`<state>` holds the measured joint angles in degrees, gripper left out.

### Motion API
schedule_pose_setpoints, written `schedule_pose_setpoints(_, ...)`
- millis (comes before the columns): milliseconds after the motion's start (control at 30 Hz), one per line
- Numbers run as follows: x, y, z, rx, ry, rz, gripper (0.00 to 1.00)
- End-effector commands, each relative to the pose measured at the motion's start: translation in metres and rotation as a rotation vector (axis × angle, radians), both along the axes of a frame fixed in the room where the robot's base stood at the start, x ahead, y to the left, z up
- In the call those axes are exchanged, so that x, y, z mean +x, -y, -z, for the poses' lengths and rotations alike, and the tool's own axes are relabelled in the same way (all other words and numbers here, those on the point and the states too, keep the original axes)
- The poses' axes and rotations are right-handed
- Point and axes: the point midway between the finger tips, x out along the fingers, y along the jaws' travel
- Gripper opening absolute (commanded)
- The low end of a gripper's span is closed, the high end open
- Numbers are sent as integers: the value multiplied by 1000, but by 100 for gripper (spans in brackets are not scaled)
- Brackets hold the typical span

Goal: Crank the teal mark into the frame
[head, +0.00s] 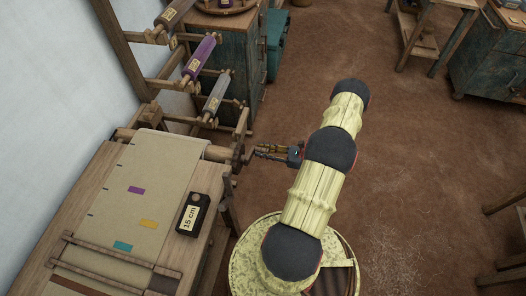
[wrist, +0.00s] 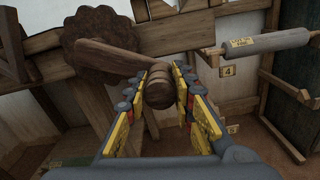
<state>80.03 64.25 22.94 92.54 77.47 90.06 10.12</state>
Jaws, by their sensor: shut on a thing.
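The teal mark (head: 122,246) lies on the tan cloth (head: 150,175), close against the upper bar of the wooden frame (head: 75,240) at the lower left. It looks to be just on the far side of that bar. A purple mark (head: 136,190) and a yellow mark (head: 148,223) lie farther up the cloth. My gripper (head: 262,151) is at the right end of the cloth roller. In the wrist view, its yellow-padded fingers (wrist: 160,98) are shut around the round wooden crank knob (wrist: 159,90). The crank arm (wrist: 112,56) runs left to a toothed wooden wheel (wrist: 98,35).
A black box labelled "15 cm" (head: 186,219) sits on the cloth's right edge. Racked purple (head: 199,57) and grey (head: 217,93) rolls stand beyond the loom. A teal cabinet (head: 232,47) stands behind.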

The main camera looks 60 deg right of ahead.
Motion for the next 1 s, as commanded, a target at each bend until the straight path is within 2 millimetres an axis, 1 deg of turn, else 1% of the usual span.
schedule_pose_setpoints(267, 1, 3, -4, -36, 13, 1, 0)
schedule_pose_setpoints(467, 2, 7, -14, -131, 54, 1, 0)
schedule_pose_setpoints(767, 5, 13, -41, -377, 155, 2, 0)
schedule_pose_setpoints(1000, 4, 12, -63, -588, 242, 2, 0)
